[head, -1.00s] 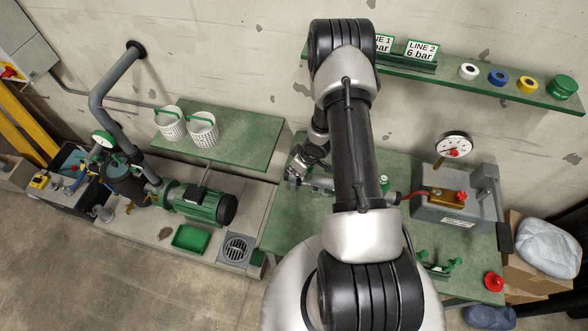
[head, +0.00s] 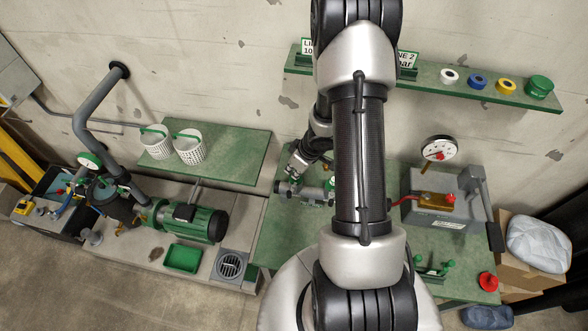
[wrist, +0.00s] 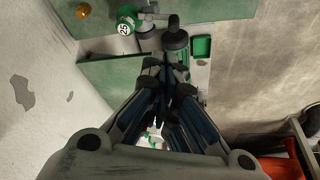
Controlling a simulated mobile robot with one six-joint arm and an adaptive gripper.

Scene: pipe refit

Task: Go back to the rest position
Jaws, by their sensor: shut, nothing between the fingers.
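My arm rises from the bottom middle of the head view and covers part of the green workbench (head: 290,235). My gripper (head: 293,176) is beyond the arm, above the left part of the bench, near a grey cylindrical fitting (head: 313,193). The arm hides part of the gripper in the head view. In the wrist view my gripper (wrist: 168,65) has its dark fingers together, with nothing held between them.
A wall shelf (head: 440,80) carries tape rolls and line signs at the back. A test block with a gauge (head: 438,148) stands on the bench's right. White baskets (head: 190,147) stand on a green shelf at left, above a green pump (head: 192,219). A red cap (head: 488,282) lies near the bench's front.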

